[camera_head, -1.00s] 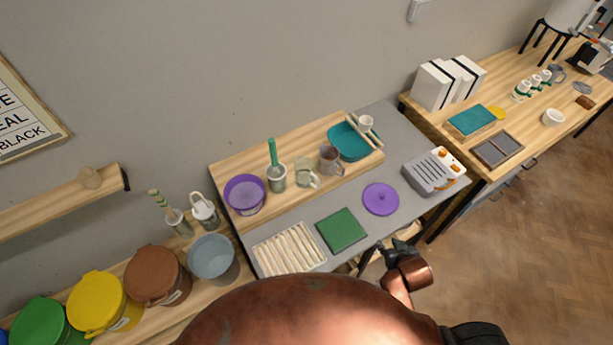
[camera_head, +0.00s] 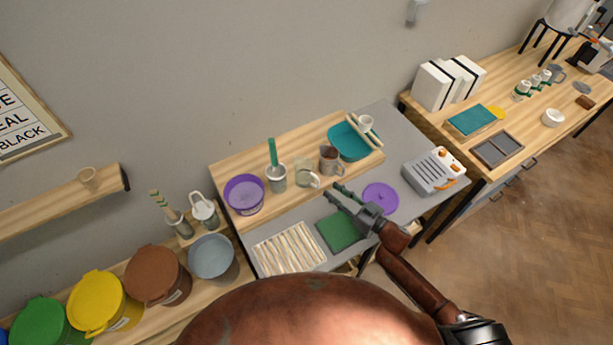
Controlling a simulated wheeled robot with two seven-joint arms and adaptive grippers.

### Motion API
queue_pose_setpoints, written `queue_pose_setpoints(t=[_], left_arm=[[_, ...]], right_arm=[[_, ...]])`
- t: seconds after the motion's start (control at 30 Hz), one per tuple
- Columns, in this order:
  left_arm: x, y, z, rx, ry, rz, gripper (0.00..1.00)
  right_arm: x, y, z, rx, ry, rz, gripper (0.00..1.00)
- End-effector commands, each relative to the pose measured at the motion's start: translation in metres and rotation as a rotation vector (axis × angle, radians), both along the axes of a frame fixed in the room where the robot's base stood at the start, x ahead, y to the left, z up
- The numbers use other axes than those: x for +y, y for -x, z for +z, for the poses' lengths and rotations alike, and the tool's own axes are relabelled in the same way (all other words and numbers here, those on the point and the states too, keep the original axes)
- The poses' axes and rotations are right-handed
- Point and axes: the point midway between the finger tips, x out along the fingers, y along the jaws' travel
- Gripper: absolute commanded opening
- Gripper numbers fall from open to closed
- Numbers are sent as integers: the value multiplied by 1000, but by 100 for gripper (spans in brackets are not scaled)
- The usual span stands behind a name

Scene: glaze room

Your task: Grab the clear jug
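The clear jug (camera_head: 304,175) is a small see-through vessel with a handle on its right side. It stands upright on the raised wooden shelf at the back of the grey table. A second jug (camera_head: 329,160), holding something brownish, stands just to its right. My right gripper (camera_head: 335,192) is in front of the two jugs, over the table near the green square. Its fingers point toward the back left and look parted, with nothing between them. It appears apart from the clear jug. My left gripper is not in view.
A white cup with a green-handled tool (camera_head: 277,180) and a purple tub (camera_head: 244,196) stand left of the clear jug. A teal basin (camera_head: 354,142) is to the right. A purple disc (camera_head: 381,197), green square (camera_head: 338,231) and slatted rack (camera_head: 289,249) lie in front.

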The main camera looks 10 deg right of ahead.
Motion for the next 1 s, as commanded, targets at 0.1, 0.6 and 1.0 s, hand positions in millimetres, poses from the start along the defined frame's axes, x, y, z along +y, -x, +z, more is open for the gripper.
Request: queue_pose_setpoints(t=[0.1,0.6,1.0], left_arm=[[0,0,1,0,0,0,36],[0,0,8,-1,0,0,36],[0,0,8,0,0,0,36]], right_arm=[[8,-6,2,-4,-7,16,29],[49,-51,10,-3,-7,13,29],[54,-56,9,-3,-6,13,25]])
